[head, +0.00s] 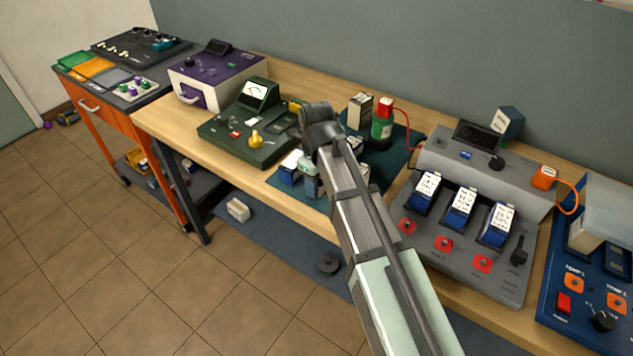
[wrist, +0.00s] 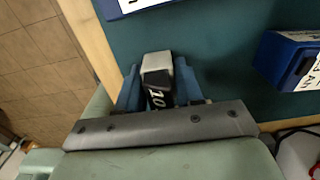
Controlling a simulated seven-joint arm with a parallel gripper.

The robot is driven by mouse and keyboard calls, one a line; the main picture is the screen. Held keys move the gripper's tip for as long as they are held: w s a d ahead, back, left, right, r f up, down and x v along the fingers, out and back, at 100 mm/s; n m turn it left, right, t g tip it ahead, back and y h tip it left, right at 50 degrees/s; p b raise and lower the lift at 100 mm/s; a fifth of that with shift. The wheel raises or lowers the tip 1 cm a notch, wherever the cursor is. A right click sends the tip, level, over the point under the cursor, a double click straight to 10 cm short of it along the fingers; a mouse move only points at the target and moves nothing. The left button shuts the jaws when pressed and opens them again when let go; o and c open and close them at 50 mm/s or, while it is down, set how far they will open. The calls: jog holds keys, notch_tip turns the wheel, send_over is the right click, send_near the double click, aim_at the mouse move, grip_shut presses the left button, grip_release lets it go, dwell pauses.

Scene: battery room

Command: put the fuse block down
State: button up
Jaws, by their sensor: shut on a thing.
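The fuse block (wrist: 157,68), a small block with a pale top and a black side marked "10", sits between the blue fingers of my gripper (wrist: 158,84) in the wrist view. The gripper is shut on it. The dark green mat (wrist: 220,40) lies below; I cannot tell whether the block touches it. In the head view my gripper (head: 311,188) is over the mat's front part, near the bench edge, and the arm hides much of the mat. The block cannot be made out there.
A blue block with a white label (wrist: 292,60) lies right of my gripper in the wrist view.

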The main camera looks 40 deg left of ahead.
jog(key=o, duration=1.1)
jog(key=shift+r, duration=0.1)
notch_tip(320, 180, up, 12)
jog(key=shift+r, duration=0.1)
dwell(0.3)
